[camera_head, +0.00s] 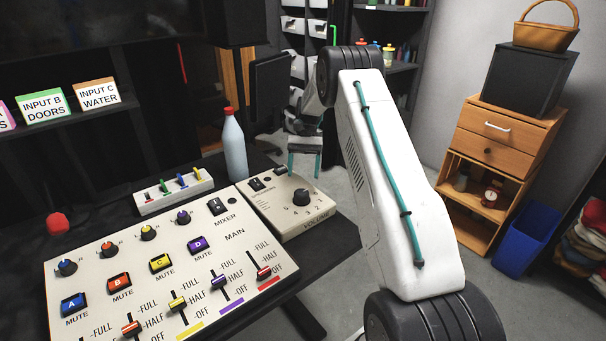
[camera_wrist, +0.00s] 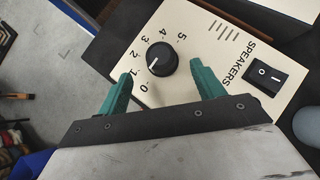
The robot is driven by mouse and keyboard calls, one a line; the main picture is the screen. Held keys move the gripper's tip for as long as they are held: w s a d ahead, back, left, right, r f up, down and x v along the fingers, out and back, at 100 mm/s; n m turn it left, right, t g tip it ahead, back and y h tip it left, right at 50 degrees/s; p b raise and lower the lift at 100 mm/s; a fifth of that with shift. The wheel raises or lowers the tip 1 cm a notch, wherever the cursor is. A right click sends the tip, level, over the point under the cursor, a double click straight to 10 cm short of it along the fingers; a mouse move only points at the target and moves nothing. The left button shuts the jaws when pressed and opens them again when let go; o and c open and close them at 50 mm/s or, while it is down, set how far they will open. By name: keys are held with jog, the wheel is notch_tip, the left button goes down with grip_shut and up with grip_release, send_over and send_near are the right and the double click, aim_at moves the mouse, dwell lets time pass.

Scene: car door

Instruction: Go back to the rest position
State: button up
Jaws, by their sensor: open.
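My gripper (camera_head: 304,160) is open and empty, with two teal fingers pointing down in the head view. It is near the back right corner of the cream speaker box (camera_head: 266,212). In the wrist view my gripper (camera_wrist: 164,82) is above that box (camera_wrist: 182,90). Its black volume knob (camera_wrist: 162,60) shows between and beyond the fingertips, apart from them. The knob's white mark points roughly toward the 1. The knob also shows in the head view (camera_head: 301,197). A black SPEAKERS rocker switch (camera_wrist: 263,76) is at the right in the wrist view.
A cream mixer panel (camera_head: 200,262) with knobs, buttons and sliders fills the lower left. A grey-blue bottle (camera_head: 234,145) with a red cap and a small power strip (camera_head: 172,191) stand behind it. A wooden cabinet (camera_head: 495,170) and blue bin (camera_head: 524,237) are at the right.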

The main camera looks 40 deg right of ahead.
dwell(0.3)
jog(key=s+a+r+n+t+h, duration=0.1)
jog(key=s+a+r, duration=0.35)
jog(key=r, duration=0.35)
jog(key=s+a+r+n+t+h, duration=0.1)
jog(key=s+a+r+n, duration=0.1)
jog(key=s+a+r, duration=0.4)
jog(key=s+a+r+n+t+h, duration=0.15)
jog(key=a+r, duration=0.25)
jog(key=r, duration=0.5)
jog(key=s+a+r+n+t+h, duration=0.1)
jog(key=s+a+r, duration=0.15)
jog(key=s, duration=0.55)
jog(key=s+a+r+n+t+h, duration=0.1)
jog(key=s+a+r, duration=0.15)
jog(key=s, duration=0.45)
jog(key=s+a+f+n+t, duration=0.2)
jog(key=s+f, duration=0.3)
jog(key=s, duration=0.7)
jog(key=shift+a, duration=0.5)
jog(key=shift+t+h, duration=0.25)
